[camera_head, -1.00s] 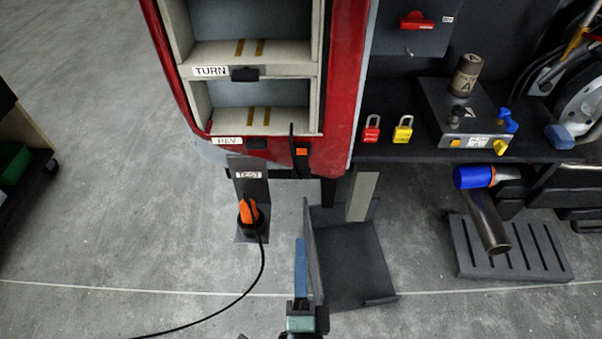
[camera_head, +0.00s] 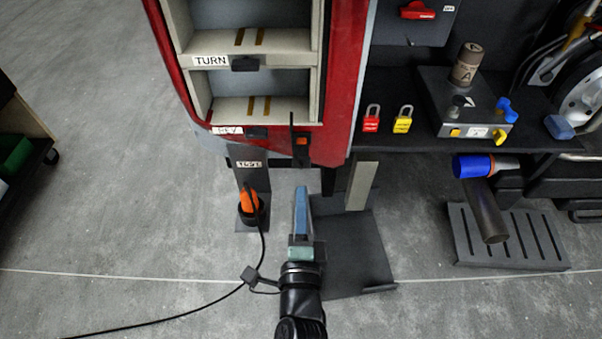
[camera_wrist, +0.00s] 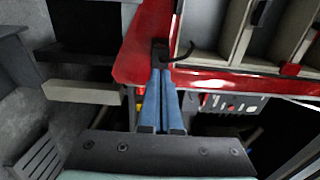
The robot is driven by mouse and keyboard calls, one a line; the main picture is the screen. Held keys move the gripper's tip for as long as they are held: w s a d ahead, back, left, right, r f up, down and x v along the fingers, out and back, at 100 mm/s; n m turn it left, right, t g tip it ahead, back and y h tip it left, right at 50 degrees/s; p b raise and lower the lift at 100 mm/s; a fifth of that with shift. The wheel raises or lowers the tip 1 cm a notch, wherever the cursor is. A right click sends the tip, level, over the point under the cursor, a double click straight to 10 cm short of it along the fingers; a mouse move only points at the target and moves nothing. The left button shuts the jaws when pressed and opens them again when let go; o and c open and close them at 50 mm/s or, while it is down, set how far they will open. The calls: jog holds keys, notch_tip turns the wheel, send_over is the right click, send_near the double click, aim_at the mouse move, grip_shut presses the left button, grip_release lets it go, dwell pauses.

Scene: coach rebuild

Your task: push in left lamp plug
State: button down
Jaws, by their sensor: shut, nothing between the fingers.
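My gripper (camera_head: 302,190) has blue fingers, closed together and empty. In the head view it is in front of and below the red lamp cabinet (camera_head: 342,110), pointing at its lower edge. An orange piece (camera_head: 302,140) with a black upright strip is on that edge, just beyond the fingertips. In the wrist view the fingertips (camera_wrist: 161,72) lie close to a black hooked part (camera_wrist: 161,50) at the cabinet's red edge; I cannot tell whether they touch. A panel with small fittings (camera_wrist: 232,103) shows right of the fingers. I cannot make out the left lamp plug for certain.
An orange tool in a black holder (camera_head: 249,202) stands on the floor at left, its cable trailing. A dark tray (camera_head: 350,255) lies right of my arm. The bench (camera_head: 440,152) at right holds padlocks and a control box. Open floor is at left.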

aim_at(301, 163)
jog(key=shift+w, duration=2.9)
jog(key=shift+w, duration=1.4)
jog(key=shift+r, duration=0.15)
